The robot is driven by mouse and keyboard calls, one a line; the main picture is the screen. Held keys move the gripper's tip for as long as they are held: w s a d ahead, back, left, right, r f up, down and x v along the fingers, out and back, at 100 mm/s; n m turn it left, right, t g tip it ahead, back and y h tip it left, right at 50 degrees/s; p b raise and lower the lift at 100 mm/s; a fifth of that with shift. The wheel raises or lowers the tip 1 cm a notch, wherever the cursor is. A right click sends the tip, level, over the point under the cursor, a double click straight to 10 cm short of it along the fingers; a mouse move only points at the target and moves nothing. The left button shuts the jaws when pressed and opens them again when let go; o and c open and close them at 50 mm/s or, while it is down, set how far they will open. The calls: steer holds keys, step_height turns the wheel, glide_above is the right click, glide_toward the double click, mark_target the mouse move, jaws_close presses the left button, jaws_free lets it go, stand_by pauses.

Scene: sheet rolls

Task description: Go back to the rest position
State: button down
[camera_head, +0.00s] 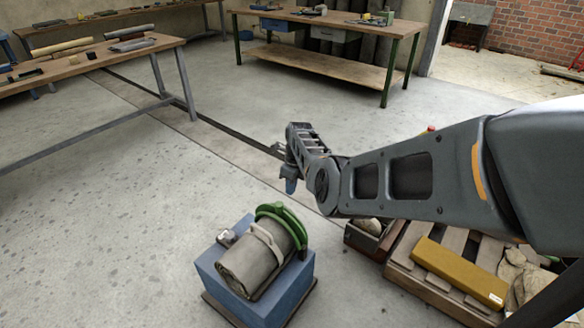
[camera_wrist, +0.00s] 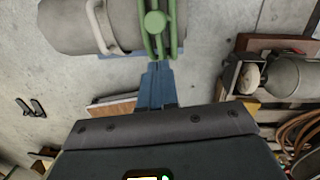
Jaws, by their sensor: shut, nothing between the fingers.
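In the wrist view the roll (camera_wrist: 70,25) and the green clamp (camera_wrist: 155,22) are beyond the fingertips, apart from the gripper in the head view.
A wooden pallet (camera_head: 400,277) at the lower right bears a yellow-brown box (camera_head: 458,272) and sacks. A dark open crate (camera_head: 362,243) is beside it. Workbenches stand at the back left (camera_head: 88,65) and back centre (camera_head: 330,22). The floor at left and centre is clear.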

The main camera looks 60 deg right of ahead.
step_height(320, 180, up, 6)
steer(key=shift+d+p, duration=0.2)
steer(key=shift+p, duration=0.2)
steer(key=s+a+f+n+t+h, duration=0.1)
steer(key=s+a+f+n+h, duration=0.2)
steer(key=s+a+f+n, duration=0.5)
steer(key=s+a+f+n+t+h, duration=0.1)
steer(key=s+a+f+n+t, duration=0.1)
steer(key=s+a+n, duration=0.4)
steer(key=s+a+f+n+t+h, duration=0.15)
steer(key=a+n, duration=0.25)
steer(key=a, duration=0.4)
steer(key=s+a+r+n+t+y, duration=0.1)
steer(key=s+a+r+n+t, duration=0.2)
steer(key=s+a+r+n, duration=0.3)
steer(key=s+a+r+n+t+y, duration=0.1)
steer(key=s+a+r+n+t, duration=0.15)
steer(key=a+r+n, duration=0.5)
steer(key=s+a+r+n+t+y, duration=0.1)
steer(key=s+a+r, duration=0.3)
steer(key=r, duration=0.5)
steer(key=s+a+r+n+t+y, duration=0.2)
steer(key=s+a+r+n, duration=0.2)
steer(key=r, duration=0.6)
steer(key=shift+s+a+t, duration=0.2)
steer(key=shift+a+t, duration=0.2)
steer(key=shift+a, duration=0.6)
